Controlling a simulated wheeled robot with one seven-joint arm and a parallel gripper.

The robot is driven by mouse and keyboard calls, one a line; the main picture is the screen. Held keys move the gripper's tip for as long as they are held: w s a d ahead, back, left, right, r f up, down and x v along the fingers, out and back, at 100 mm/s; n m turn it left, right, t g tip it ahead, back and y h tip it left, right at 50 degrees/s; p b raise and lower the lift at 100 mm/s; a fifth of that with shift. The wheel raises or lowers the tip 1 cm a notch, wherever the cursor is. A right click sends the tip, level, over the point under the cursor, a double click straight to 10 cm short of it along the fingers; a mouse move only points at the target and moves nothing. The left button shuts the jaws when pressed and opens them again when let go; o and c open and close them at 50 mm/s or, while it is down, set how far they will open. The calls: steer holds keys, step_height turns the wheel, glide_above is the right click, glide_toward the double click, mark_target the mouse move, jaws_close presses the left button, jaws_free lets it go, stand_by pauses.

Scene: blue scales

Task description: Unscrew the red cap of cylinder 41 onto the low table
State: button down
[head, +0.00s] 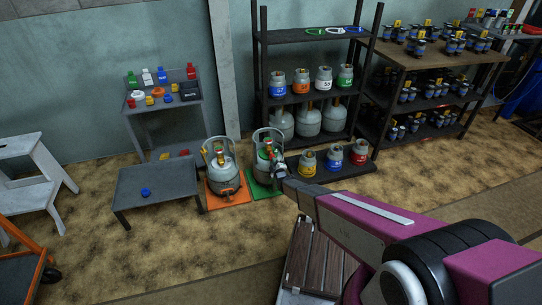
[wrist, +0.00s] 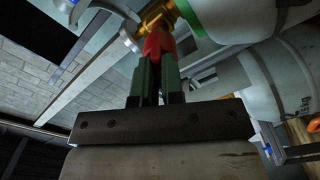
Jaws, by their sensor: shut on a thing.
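A grey gas cylinder (head: 262,168) with a white collar stands on a green mat (head: 258,190). Its number cannot be read. My gripper (wrist: 156,60) is at the valve on this cylinder, its two green fingers shut on the red cap (wrist: 157,42). The cap meets the brass valve (wrist: 158,14) in the wrist view; whether its thread is still engaged cannot be told.
Another grey cylinder (head: 218,160) stands on an orange mat (head: 226,200) between the low table and the green mat. Small coloured cylinders (head: 334,158) stand on a low dark platform to the right. Most of the low table's top is bare. A white step stool (head: 38,165) is far left.

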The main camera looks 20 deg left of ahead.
steer(key=shift+s, duration=0.15)
steer(key=shift+v, duration=2.95)
